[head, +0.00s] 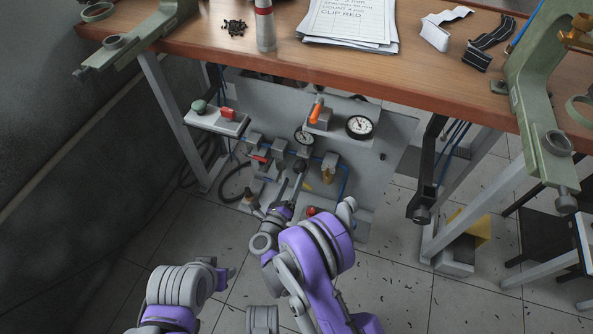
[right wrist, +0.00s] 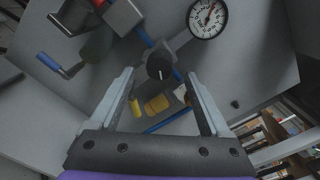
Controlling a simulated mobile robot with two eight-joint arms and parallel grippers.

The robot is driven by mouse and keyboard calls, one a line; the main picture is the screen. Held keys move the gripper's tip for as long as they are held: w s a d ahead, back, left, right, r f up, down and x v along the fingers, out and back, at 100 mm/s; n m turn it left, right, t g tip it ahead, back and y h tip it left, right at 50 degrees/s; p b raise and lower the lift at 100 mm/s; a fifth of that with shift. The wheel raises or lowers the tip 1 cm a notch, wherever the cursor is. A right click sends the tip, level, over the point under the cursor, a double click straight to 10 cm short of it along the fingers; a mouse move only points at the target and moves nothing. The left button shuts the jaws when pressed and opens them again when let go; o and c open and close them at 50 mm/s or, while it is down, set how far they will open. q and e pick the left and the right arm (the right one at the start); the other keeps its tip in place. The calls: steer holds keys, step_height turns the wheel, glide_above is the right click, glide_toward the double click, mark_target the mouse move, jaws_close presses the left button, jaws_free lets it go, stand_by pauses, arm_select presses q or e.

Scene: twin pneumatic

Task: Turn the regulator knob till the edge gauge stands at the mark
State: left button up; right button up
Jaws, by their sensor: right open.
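A dark round regulator knob (right wrist: 160,66) with a pale pointer line shows in the right wrist view, just beyond and between my right gripper's fingertips (right wrist: 160,84). The fingers are apart with nothing held between them. A white dial gauge (right wrist: 207,18) with a dark rim sits above the knob. In the head view, my right gripper (head: 291,183) reaches to the panel under the bench.
The wooden bench top (head: 200,42) overhangs the grey panel (head: 380,160). A black bracket (head: 428,165) hangs at right.

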mark_target(298, 171)
steer(key=shift+v, duration=2.3)
steer(key=w+d+n+p, duration=0.1)
steer(key=w+n+p, duration=0.1)
steer(key=n, duration=0.8)
steer(key=w+d+n+p, duration=0.1)
steer(key=w+n+p, duration=0.2)
steer(key=n, duration=0.7)
steer(key=w+d+n+p, duration=0.1)
steer(key=w+n, duration=0.4)
steer(key=n, duration=0.5)
steer(key=shift+d+f+p, duration=0.1)
steer(key=shift+d+p, duration=0.15)
steer(key=shift+p, duration=0.55)
